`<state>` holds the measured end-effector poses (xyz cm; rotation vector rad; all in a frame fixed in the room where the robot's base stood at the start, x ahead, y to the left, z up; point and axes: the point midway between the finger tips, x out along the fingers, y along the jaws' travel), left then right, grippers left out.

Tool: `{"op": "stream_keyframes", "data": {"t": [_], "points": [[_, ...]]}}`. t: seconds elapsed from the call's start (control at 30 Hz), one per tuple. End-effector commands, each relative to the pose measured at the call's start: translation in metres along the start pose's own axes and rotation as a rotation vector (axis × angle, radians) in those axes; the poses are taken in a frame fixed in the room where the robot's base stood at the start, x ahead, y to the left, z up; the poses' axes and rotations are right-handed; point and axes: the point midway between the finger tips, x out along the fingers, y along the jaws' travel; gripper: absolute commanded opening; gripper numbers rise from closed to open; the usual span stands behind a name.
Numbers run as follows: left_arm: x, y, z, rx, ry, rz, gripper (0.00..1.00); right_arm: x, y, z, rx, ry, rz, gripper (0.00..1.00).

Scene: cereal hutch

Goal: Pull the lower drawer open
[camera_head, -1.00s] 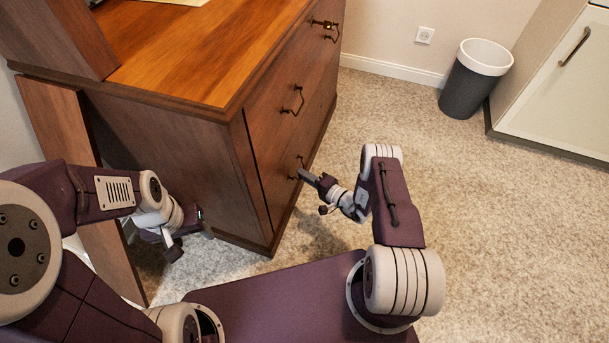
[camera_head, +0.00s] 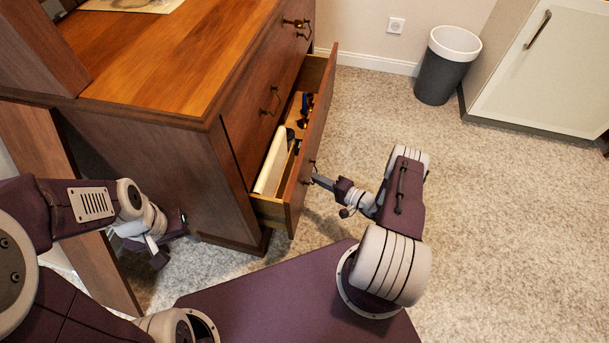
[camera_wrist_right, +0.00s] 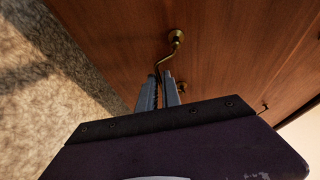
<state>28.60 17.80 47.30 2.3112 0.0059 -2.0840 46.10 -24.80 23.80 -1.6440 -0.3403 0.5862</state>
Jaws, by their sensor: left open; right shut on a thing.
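The lower drawer (camera_head: 306,170) of the wooden hutch (camera_head: 160,150) stands partly open in the head view. Items lie inside it, among them a long white one (camera_head: 271,162) and several small dark and yellowish ones. My right gripper (camera_head: 316,180) is at the drawer front, shut on its handle (camera_head: 313,165). In the right wrist view the brass handle (camera_wrist_right: 171,54) runs from its round mount down between the fingers of my right gripper (camera_wrist_right: 163,88). My left gripper (camera_head: 172,240) is by the hutch's near side, away from the drawer; its fingertips are small and partly hidden.
Upper drawers with brass handles (camera_head: 270,101) are closed. A grey bin (camera_head: 440,78) and a white cabinet (camera_head: 545,75) stand at the back right. Carpet (camera_head: 500,210) is free to the right of my right arm. My purple base is close below the drawer.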

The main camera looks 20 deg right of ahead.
Motion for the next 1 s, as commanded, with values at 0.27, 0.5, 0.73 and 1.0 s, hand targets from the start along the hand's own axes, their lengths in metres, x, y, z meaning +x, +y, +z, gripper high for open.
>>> {"op": "stream_keyframes", "data": {"t": [0.27, 0.5, 0.73, 1.0], "points": [[0.003, 0.000, 0.000, 0.000, 0.000, 0.000, 0.58, -0.049, 0.013, -0.021, 0.001, 0.004, 0.002, 0.00], [0.012, 0.000, 0.001, 0.000, 0.000, 0.000, 0.58, -0.090, 0.023, -0.037, 0.000, 0.003, 0.003, 0.00], [0.025, -0.001, 0.003, 0.000, 0.000, 0.000, 0.58, -0.128, 0.032, -0.053, -0.002, 0.002, 0.004, 0.00], [0.040, -0.001, 0.004, 0.000, 0.000, 0.000, 0.58, -0.163, 0.039, -0.067, -0.001, 0.000, 0.004, 0.00]]}}
